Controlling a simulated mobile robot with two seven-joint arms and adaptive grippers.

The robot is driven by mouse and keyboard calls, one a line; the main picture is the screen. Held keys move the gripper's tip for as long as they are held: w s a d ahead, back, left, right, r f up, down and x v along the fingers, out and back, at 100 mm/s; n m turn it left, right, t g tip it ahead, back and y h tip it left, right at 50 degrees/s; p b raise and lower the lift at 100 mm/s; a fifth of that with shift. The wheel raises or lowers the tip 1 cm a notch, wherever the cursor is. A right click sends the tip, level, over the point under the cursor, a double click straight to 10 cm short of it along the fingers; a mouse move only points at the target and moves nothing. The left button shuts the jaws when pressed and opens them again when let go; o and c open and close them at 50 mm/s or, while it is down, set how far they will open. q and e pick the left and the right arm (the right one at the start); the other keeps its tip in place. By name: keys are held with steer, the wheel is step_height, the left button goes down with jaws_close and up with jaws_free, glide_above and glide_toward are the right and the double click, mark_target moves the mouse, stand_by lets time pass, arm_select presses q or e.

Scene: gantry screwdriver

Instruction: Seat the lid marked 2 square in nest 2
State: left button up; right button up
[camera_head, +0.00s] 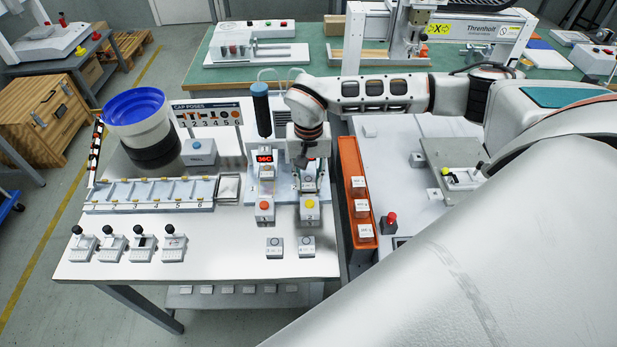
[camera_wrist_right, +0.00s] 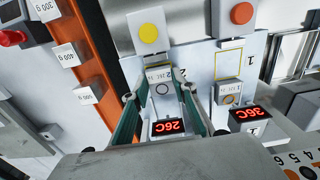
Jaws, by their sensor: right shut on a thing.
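My right gripper (camera_head: 308,172) is over the right-hand station on the white table. In the right wrist view its two teal fingers (camera_wrist_right: 160,90) are shut on a light grey lid (camera_wrist_right: 162,88) with a dark ring on top. The lid lies at the station between the yellow button (camera_wrist_right: 149,33) and a red-lit display (camera_wrist_right: 168,127). Whether it sits flush in nest 2 cannot be told, as the fingers hide its sides. The yellow-button box (camera_head: 309,209) is marked 2. My left gripper is not in view.
A blue-capped upright cylinder (camera_head: 261,108) rises close by. An orange tray (camera_head: 350,160) with weights borders the other side.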

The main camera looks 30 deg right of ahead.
mark_target(309, 184)
steer(key=shift+f, duration=0.25)
steer(key=o, duration=1)
step_height(309, 184, up, 12)
stand_by(0.4)
